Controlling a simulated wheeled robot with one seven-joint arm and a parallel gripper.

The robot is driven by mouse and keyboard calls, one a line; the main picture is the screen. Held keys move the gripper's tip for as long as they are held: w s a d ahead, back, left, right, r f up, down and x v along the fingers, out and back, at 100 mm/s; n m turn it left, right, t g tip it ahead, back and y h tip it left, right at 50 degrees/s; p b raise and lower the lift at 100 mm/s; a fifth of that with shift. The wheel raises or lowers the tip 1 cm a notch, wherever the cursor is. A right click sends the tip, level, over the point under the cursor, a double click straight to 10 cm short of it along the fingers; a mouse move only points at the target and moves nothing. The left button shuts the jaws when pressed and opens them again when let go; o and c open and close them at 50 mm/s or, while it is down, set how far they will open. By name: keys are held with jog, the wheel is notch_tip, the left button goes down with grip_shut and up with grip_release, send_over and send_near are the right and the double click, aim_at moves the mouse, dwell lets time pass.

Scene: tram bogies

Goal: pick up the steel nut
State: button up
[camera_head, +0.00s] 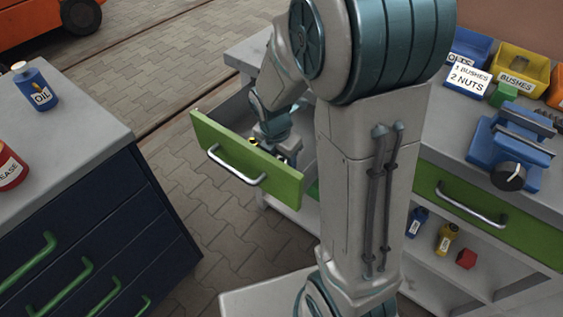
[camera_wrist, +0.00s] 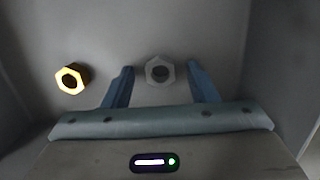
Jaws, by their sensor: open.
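The steel nut (camera_wrist: 160,70) is a grey hexagonal ring lying on the grey floor of the open drawer in the wrist view. My gripper (camera_wrist: 161,72) is open, with one blue finger on each side of the nut and gaps between the fingers and it. A brass-coloured nut (camera_wrist: 72,78) lies to the left, outside the fingers. In the head view my arm reaches down into the open green-fronted drawer (camera_head: 280,182). The steel nut cannot be made out there, and the gripper is mostly hidden behind the drawer front.
Drawer walls (camera_wrist: 265,50) stand close around the gripper. A dark blue cabinet (camera_head: 105,215) stands at left with an oil bottle (camera_head: 37,88).

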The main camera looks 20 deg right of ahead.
jog(key=c, duration=1.1)
